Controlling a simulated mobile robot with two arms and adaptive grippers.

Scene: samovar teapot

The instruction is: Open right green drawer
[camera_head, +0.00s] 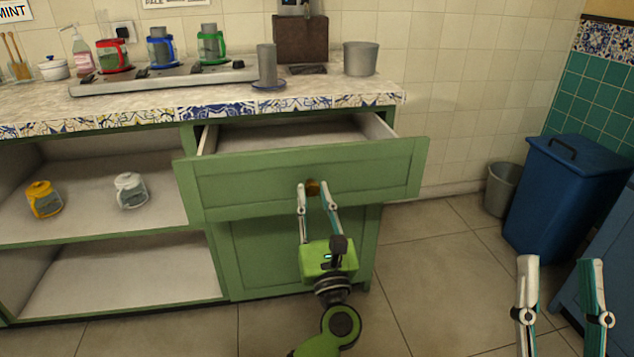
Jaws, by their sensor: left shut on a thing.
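The right green drawer (252,186) is pulled out from the counter, and its pale inside shows behind the front panel. Its brass knob (313,187) is in the middle of the front. My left gripper (314,189) is shut on the knob, with one finger on each side of it. My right gripper (560,270) is at the lower right, its two fingers apart with nothing between them, away from the drawer.
The counter top (130,103) holds jars, a grey cup (267,65) and a metal pot (360,58). Open shelves at left hold a yellow jar (43,199) and a white jar (130,190). A blue bin (565,195) and grey bucket (502,188) stand right. Floor between is clear.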

